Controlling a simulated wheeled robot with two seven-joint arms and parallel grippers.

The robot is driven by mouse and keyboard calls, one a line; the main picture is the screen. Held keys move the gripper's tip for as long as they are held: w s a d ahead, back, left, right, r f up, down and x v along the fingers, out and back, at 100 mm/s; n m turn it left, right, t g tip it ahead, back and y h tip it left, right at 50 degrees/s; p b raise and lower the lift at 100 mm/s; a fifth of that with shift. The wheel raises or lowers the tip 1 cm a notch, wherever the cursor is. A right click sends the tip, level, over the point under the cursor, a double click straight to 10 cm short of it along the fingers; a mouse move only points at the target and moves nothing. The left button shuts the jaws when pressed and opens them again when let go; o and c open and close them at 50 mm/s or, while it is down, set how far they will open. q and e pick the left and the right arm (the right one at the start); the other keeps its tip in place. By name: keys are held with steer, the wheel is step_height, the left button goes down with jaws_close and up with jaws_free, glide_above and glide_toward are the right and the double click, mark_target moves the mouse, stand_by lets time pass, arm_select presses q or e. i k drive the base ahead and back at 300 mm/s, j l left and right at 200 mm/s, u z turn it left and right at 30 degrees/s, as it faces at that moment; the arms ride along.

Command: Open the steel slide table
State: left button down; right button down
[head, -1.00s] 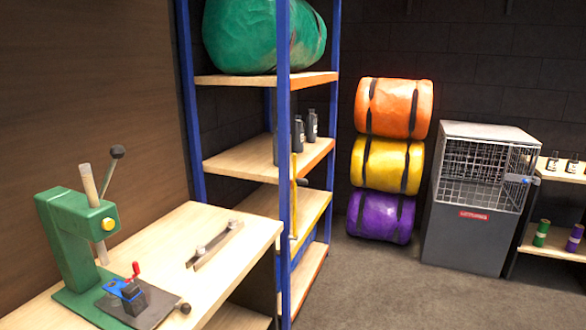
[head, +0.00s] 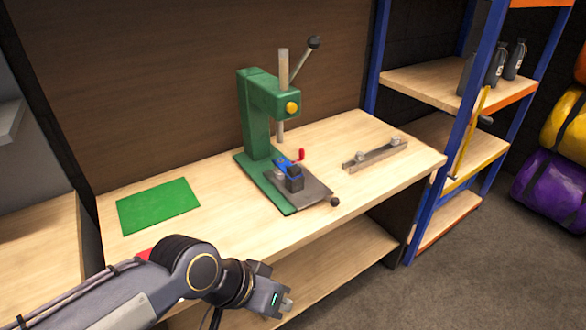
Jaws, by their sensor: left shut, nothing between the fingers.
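The steel slide table (head: 314,195) is a grey plate with a dark round knob at its front right corner. It sits on the green base of the arbor press (head: 256,118), below the ram. A small blue and dark clamp with a red handle (head: 293,176) stands on the plate. My left gripper (head: 284,305) is at the bottom centre, in front of the bench edge and lower left of the knob, apart from it. It is shut and empty. My right gripper is out of view.
The wooden bench (head: 222,222) holds a green mat (head: 158,206) on the left and a metal bar with two knobs (head: 375,153) on the right. A lower shelf (head: 310,265) is under the bench. A blue-framed rack (head: 440,150) stands at the right.

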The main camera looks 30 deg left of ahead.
mark_target(304, 192)
steer(key=i+l+u, duration=0.2)
steer(key=i+u, duration=0.25)
steer(key=u, duration=1.15)
steer(key=k+j, duration=0.05)
